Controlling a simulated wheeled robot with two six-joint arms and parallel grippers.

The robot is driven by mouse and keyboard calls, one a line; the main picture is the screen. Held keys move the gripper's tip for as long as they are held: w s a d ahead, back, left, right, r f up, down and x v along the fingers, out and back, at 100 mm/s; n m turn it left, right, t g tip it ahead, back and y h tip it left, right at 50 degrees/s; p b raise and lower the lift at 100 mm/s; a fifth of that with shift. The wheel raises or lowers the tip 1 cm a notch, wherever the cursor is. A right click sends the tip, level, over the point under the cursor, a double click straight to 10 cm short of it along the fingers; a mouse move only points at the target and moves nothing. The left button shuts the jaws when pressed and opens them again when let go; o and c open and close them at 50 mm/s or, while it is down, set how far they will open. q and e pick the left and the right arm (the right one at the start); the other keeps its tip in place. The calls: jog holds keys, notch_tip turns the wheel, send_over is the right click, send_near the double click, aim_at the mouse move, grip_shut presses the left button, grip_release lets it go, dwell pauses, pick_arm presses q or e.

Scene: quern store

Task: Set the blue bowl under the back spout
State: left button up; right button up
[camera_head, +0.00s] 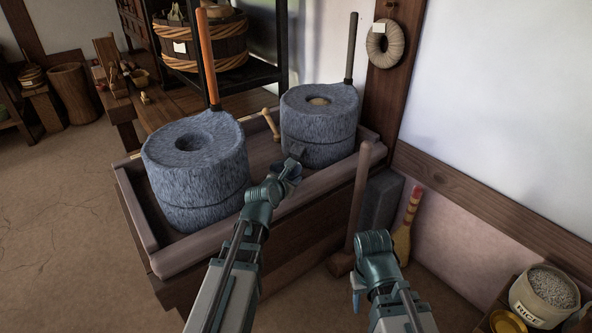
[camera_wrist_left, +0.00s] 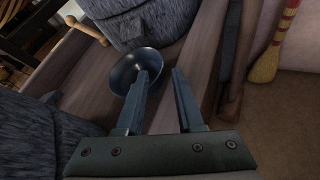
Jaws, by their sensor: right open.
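The dark blue bowl (camera_wrist_left: 127,72) sits upright on the wooden trough floor, just below the back quern, in the left wrist view. The back spout (camera_head: 297,150) juts from the lower front of the back quern (camera_head: 318,120). My left gripper (camera_head: 291,172) is at the bowl in the head view and mostly hides it. In the left wrist view its fingers (camera_wrist_left: 161,76) are apart, with the bowl's near right rim between the tips. I cannot tell whether they touch it. My right gripper (camera_head: 357,292) hangs empty, low beside the trough.
The front quern (camera_head: 195,165) stands left in the trough (camera_head: 205,252), close to my left arm. A wooden mallet (camera_head: 270,124) lies behind. An upright wooden post (camera_head: 360,190) and a broom (camera_head: 404,235) stand to the right. A rice tub (camera_head: 545,296) is at lower right.

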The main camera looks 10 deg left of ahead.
pick_arm(q)
jog(key=p+v, duration=0.2)
jog(key=v, duration=0.3)
jog(key=s+d+f+m+g+h, duration=0.1)
jog(key=s+d+f+m+g, duration=0.85)
jog(key=m, duration=0.95)
jog(key=s+d+f+m+g+y, duration=0.1)
jog(key=s+d+m+g, duration=0.1)
jog(key=s+m, duration=0.5)
jog(key=s+d+f+m+g+y, duration=0.2)
jog(key=s+d+m, duration=0.1)
jog(key=s+m, duration=0.4)
jog(key=m, duration=0.2)
jog(key=shift+d+m+y+b, duration=0.3)
jog(key=shift+d, duration=0.05)
notch_tip(320, 180, up, 41)
jog(key=p, duration=4.1)
